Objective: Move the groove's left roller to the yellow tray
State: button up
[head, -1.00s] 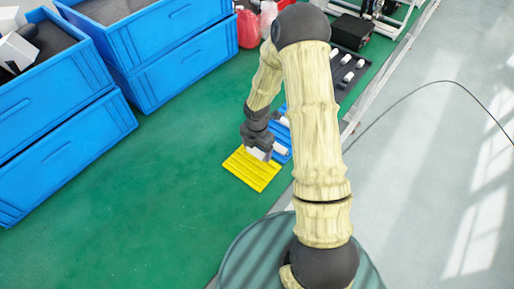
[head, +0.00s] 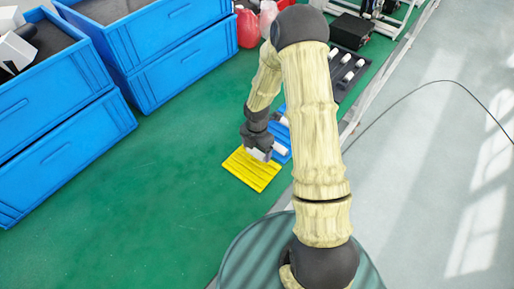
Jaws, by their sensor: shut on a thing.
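My gripper (head: 259,155) is over the far right part of the yellow tray (head: 248,174) and is shut on a white roller, of which only a small part shows between the jaws. I cannot tell whether that roller touches the tray. Right behind it is the blue tray (head: 284,158), partly hidden by my arm. Another white roller (head: 280,149) lies on the blue tray. A dark tray (head: 339,83) with several white rollers stands farther back, right of my arm. Which of these holds the groove is not clear.
Stacked blue crates (head: 60,125) stand at the left and more blue crates (head: 185,60) at the back. A red container (head: 247,28) and a black box (head: 352,30) are behind. The green floor left of the yellow tray is clear.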

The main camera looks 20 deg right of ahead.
jog(key=shift+f, duration=0.3)
jog(key=shift+d+f+b, duration=0.2)
jog(key=shift+f+b, duration=0.1)
jog(key=shift+f, duration=0.05)
jog(key=shift+s+a, duration=0.1)
jog(key=shift+a, duration=0.3)
jog(key=shift+d, duration=0.4)
jog(key=shift+a+f, duration=0.1)
jog(key=shift+f, duration=0.1)
jog(key=shift+a+f, duration=0.1)
jog(key=shift+f, duration=0.2)
